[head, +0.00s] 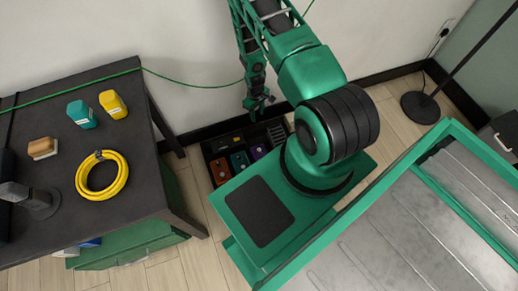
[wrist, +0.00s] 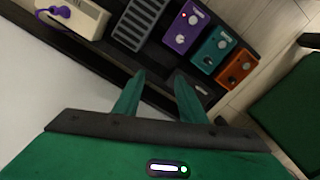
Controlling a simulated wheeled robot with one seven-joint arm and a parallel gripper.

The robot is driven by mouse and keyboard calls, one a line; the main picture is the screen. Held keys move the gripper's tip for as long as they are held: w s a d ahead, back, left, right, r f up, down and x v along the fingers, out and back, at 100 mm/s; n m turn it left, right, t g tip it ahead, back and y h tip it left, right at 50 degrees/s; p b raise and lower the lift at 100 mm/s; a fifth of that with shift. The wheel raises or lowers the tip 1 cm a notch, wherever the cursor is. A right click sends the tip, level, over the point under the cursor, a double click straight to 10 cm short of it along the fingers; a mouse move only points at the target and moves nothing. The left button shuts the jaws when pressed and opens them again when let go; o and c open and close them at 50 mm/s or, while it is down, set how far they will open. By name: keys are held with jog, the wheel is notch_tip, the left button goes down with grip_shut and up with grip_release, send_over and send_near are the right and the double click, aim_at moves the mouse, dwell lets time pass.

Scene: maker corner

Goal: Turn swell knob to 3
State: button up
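A black pedalboard (head: 208,148) lies on the floor by the wall, holding a purple pedal (head: 259,152), a teal pedal (head: 239,161) and an orange-red pedal (head: 219,173). A small red light shows on the purple one. Labels and knob settings are too small to read, so I cannot tell which knob is swell. My gripper (wrist: 159,75) is open and empty, its fingers apart; the head view also shows it (head: 259,103) near the board's far side.
A grey slotted unit (wrist: 140,22) sits beside the purple pedal. A beige box with a purple cord (wrist: 80,15) is at upper left. A dark table (head: 140,185) with a yellow cable coil (head: 118,184) stands left. A lamp base (head: 420,108) stands right.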

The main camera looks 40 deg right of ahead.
send_near(259, 149)
jog(key=shift+n+y, duration=0.3)
jog(key=shift+n, duration=0.1)
jog(key=f, duration=0.8)
jog(key=shift+s+d+f, duration=0.2)
jog(key=shift+d, duration=0.05)
grip_shut()
